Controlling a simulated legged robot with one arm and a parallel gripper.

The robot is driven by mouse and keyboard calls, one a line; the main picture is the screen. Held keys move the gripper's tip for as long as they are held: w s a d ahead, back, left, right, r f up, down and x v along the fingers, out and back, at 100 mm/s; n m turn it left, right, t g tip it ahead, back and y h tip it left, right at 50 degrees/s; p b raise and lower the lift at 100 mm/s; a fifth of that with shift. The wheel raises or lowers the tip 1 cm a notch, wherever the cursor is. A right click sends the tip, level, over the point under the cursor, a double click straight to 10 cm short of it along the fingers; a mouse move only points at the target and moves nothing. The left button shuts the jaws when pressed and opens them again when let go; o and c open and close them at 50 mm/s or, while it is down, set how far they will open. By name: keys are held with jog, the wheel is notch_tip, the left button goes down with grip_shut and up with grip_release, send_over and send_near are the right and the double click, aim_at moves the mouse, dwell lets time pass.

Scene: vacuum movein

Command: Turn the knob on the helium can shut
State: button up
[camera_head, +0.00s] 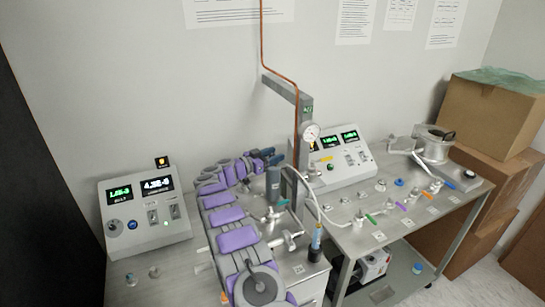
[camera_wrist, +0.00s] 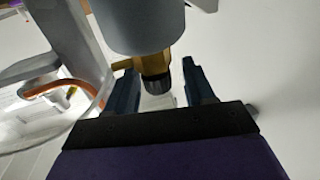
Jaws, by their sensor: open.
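The helium can shows as a grey cylinder (camera_wrist: 138,22) at the top of the wrist view. A brass valve (camera_wrist: 155,62) and a dark ribbed knob (camera_wrist: 157,84) extend from its end. My gripper (camera_wrist: 159,66) is open, with one dark blue finger on each side of the valve and knob. Gaps show between the fingers and the knob. In the head view, my gripper (camera_head: 274,157) is at the end of my purple-and-grey arm, just above a grey cylinder (camera_head: 273,182) that looks like the can. The knob cannot be made out there.
Control boxes stand left (camera_head: 145,228) and behind (camera_head: 337,170). A steel table (camera_head: 385,235) with several valves is right, beside cardboard boxes (camera_head: 488,118).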

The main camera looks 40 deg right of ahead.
jog(key=c, duration=0.9)
jog(key=shift+a+r+n+t+p, duration=0.1)
jog(key=shift+r+n+t+p, duration=0.1)
jog(key=shift+n+t+p, duration=0.35)
jog(key=shift+n+t, duration=0.25)
jog(key=shift+t, duration=0.4)
jog(key=shift+f+n+t+y+p, duration=0.1)
jog(key=shift+n+t+y+p, duration=0.3)
jog(key=shift+n+t, duration=1.05)
jog(key=shift+c, duration=0.2)
jog(key=n+t+y+b, duration=0.1)
jog(key=t, duration=0.1)
jog(key=n+t+b, duration=0.1)
jog(key=t, duration=0.1)
jog(key=n+t+y+b, duration=0.1)
jog(key=t, duration=0.1)
jog(key=shift+s+f+y, duration=0.1)
jog(key=shift+f+y, duration=0.15)
jog(key=shift+y, duration=0.05)
jog(key=shift+r+n+t+y+b, duration=0.2)
jog(key=shift+n+t+y+b, duration=0.55)
jog(key=shift+b, duration=0.3)
